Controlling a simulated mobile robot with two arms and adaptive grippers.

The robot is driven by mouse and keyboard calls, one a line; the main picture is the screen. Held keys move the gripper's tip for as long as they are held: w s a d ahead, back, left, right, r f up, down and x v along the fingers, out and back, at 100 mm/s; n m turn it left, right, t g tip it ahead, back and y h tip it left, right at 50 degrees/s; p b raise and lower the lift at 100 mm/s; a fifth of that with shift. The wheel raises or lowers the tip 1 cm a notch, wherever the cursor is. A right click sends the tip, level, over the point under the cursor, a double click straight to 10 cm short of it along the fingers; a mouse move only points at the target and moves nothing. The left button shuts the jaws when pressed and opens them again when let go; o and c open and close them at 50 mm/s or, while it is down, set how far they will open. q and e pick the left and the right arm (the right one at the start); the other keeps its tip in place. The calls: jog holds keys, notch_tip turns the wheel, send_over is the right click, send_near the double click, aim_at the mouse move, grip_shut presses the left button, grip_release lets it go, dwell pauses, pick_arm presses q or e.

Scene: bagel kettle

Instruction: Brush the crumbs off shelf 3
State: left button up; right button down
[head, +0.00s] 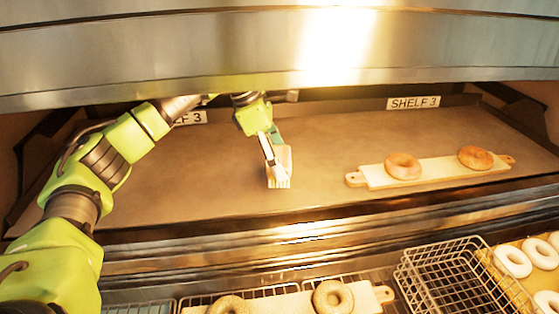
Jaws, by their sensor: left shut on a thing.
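Shelf 3 (150,179) is a wide brown deck inside a steel-fronted oven, with "SHELF 3" labels (413,103) at its back. My left arm reaches in from the left. My left gripper (268,140) is shut on a brush (278,168) with a pale head. The bristles point down and are at or just above the deck near its middle; I cannot tell if they touch. I cannot make out any crumbs on the deck. My right gripper is not in view.
A wooden board (432,172) with two bagels (403,166) lies on the right of the shelf. The steel hood (200,50) hangs low above the opening. Below the front edge are another board (375,297) with bagels, a wire basket (455,280) and white rings (513,262).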

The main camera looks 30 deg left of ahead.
pick_arm(q)
jog(key=shift+r, duration=0.2)
jog(key=shift+r+p, duration=1.1)
jog(key=shift+r, duration=0.35)
jog(key=shift+f, duration=0.1)
